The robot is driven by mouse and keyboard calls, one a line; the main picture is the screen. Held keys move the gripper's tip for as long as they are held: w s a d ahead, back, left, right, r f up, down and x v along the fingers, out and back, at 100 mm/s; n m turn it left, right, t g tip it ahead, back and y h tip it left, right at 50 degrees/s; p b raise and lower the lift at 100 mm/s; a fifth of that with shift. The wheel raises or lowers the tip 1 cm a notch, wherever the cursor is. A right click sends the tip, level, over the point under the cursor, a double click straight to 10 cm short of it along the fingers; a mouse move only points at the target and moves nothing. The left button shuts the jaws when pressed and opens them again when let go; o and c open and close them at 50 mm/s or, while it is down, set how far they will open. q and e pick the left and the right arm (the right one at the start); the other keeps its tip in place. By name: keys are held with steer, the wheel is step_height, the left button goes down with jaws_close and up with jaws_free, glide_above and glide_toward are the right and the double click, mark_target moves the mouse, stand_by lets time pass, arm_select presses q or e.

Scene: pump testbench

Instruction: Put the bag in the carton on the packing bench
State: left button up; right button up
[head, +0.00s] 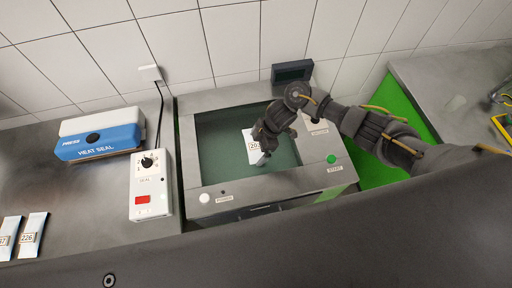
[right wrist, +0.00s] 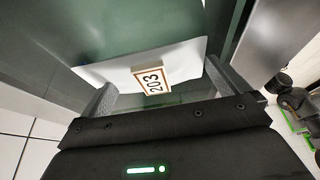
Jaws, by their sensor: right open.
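A white bag (head: 248,136) with a tan-framed label reading 203 lies in the dark green well of a grey machine (head: 190,190). My right gripper (head: 263,152) reaches over the bag and partly hides it in the head view. In the right wrist view the bag (right wrist: 125,72) lies just beyond the open fingers of the right gripper (right wrist: 160,92), one finger near each side. I cannot tell whether the fingers touch it. My left gripper is not in view. No carton shows in either view.
A blue and white heat sealer (head: 98,142) and its control box (head: 150,190) stand left of the machine. Two other labelled bags (head: 32,236) lie at the far left. A dark display (head: 292,71) stands behind the well. A grey bench (head: 445,85) is at the right.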

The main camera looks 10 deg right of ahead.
steer(key=c, duration=1)
steer(key=shift+r, duration=0.1)
steer(key=shift+r+b, duration=0.35)
steer(key=shift+r, duration=0.15)
steer(key=s+r, duration=0.1)
steer(key=r, duration=0.1)
steer(key=s+d+r, duration=0.1)
steer(key=r, duration=0.2)
steer(key=s+r, duration=0.2)
steer(key=shift+d+r, duration=0.2)
steer(key=shift+r, duration=0.1)
steer(key=s+d+r, duration=0.2)
steer(key=s+r, duration=0.2)
steer(key=s, duration=0.5)
steer(key=shift+s+d+r, duration=0.15)
steer(key=shift+s+d, duration=0.05)
steer(key=shift+d, duration=0.05)
